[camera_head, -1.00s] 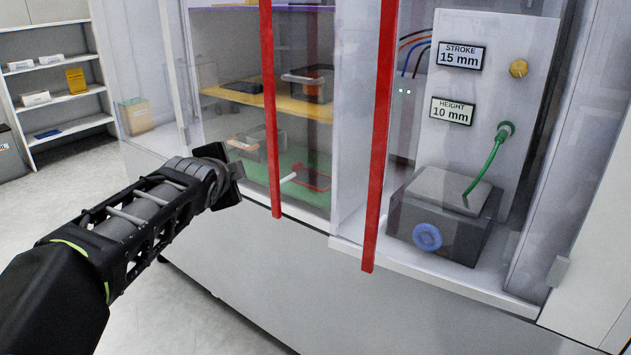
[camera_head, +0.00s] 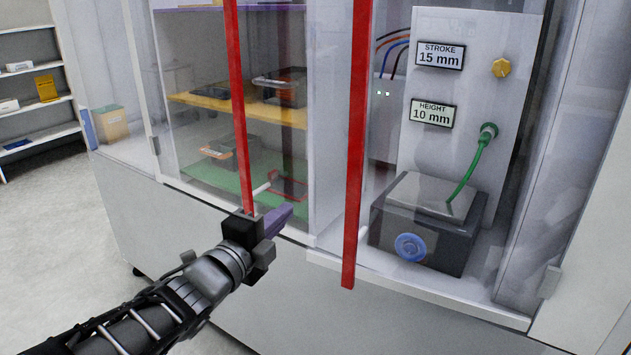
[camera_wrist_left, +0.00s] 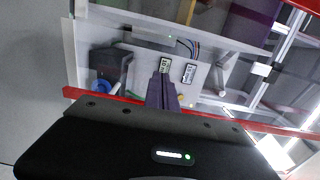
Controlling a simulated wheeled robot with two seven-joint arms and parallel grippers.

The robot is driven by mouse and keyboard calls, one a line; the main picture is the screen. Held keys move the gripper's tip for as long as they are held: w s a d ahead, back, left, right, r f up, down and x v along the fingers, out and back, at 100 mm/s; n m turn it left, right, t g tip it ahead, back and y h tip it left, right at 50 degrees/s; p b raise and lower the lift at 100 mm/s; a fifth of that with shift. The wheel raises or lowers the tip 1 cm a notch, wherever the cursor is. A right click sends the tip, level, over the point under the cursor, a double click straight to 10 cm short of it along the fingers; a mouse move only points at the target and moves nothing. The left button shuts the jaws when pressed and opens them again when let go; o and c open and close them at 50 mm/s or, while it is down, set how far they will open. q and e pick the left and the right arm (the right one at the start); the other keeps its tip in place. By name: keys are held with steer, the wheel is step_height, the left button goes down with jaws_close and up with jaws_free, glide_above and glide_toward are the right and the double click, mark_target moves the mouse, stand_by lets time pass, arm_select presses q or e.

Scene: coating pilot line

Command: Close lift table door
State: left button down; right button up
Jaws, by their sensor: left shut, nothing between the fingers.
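The lift table (camera_head: 430,220) is a dark grey box with a light top and a blue knob, inside the right compartment. A clear door with a red edge strip (camera_head: 355,150) stands in front of it, ajar, its strip out from the sill. My left gripper (camera_head: 284,214) is shut and empty, left of that strip and apart from it in the head view. In the left wrist view, the purple fingers (camera_wrist_left: 161,90) point toward the compartment with the lift table (camera_wrist_left: 108,65), and a red strip (camera_wrist_left: 270,127) crosses behind the gripper. My right gripper is out of view.
A second red-edged clear door (camera_head: 238,110) covers the left compartment with its shelves; the gripper hides its strip's lower end. Labels for stroke (camera_head: 440,55) and height (camera_head: 432,113) are on the back panel. A shelf rack (camera_head: 35,100) stands far left. The floor at left is clear.

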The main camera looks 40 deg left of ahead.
arm_select(q)
steer(key=p, duration=0.4)
glide_toward(323, 177)
steer(key=w, duration=0.2)
steer(key=w+p, duration=0.1)
steer(key=w, duration=0.1)
steer(key=w+a, duration=0.1)
steer(key=w, duration=0.1)
steer(key=shift+w, duration=0.35)
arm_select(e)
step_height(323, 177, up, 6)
